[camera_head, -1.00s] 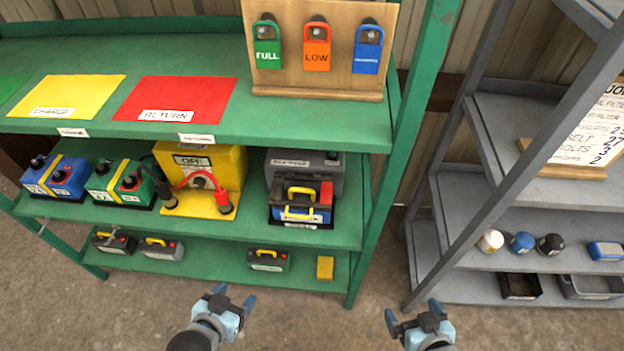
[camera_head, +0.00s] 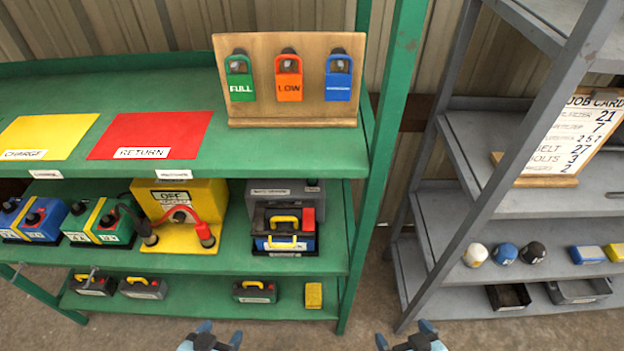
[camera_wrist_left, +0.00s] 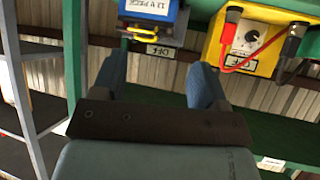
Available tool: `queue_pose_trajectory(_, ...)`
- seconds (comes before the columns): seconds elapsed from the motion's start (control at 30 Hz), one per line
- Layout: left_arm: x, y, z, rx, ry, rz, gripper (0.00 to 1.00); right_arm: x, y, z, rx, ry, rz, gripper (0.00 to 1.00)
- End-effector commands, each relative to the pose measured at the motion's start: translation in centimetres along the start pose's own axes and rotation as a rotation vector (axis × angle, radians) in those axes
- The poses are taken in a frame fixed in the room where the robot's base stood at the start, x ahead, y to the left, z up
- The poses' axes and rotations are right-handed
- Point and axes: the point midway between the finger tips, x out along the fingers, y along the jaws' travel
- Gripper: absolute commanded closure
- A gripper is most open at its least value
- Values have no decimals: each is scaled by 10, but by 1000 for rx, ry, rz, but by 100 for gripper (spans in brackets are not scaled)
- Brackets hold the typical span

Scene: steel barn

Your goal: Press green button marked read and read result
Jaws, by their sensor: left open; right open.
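No green button marked read can be made out in either view. A grey box (camera_head: 270,190) with an unreadable label stands on the green rack's middle shelf, partly hidden by a blue battery (camera_head: 285,241) with a yellow handle before it. The battery also shows in the left wrist view (camera_wrist_left: 150,10). Left of it is a yellow unit (camera_head: 196,193) marked OFF with red and black clamps, also in the left wrist view (camera_wrist_left: 248,45). My left gripper (camera_head: 220,336) is open and empty, low in front of the rack. My right gripper (camera_head: 405,338) is open and empty, further right.
The green rack's top shelf (camera_head: 290,152) holds yellow and red mats and a tag board (camera_head: 291,110). Blue (camera_head: 32,219) and green (camera_head: 100,222) batteries stand at the left. A grey rack (camera_head: 455,290) with a job card (camera_head: 570,140) stands at the right. Floor shows between the racks.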

Motion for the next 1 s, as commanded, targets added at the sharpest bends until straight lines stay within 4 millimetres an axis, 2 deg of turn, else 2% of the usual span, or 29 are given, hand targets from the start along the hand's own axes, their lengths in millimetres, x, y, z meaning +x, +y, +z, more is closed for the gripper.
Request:
queue_pose_trajectory(0.13,0,0,0,0,0,0,35,0,0,0,0,0,0,0)
queue_pose_trajectory(0.4,0,0,0,0,0,0,97,0,0,0,0,0,0,0)
queue_pose_trajectory(0.43,0,0,0,0,0,0,100,0,0,0,0,0,0,0)
queue_pose_trajectory(1.0,0,0,0,0,1,1,100,0,0,0,0,1,0,0)
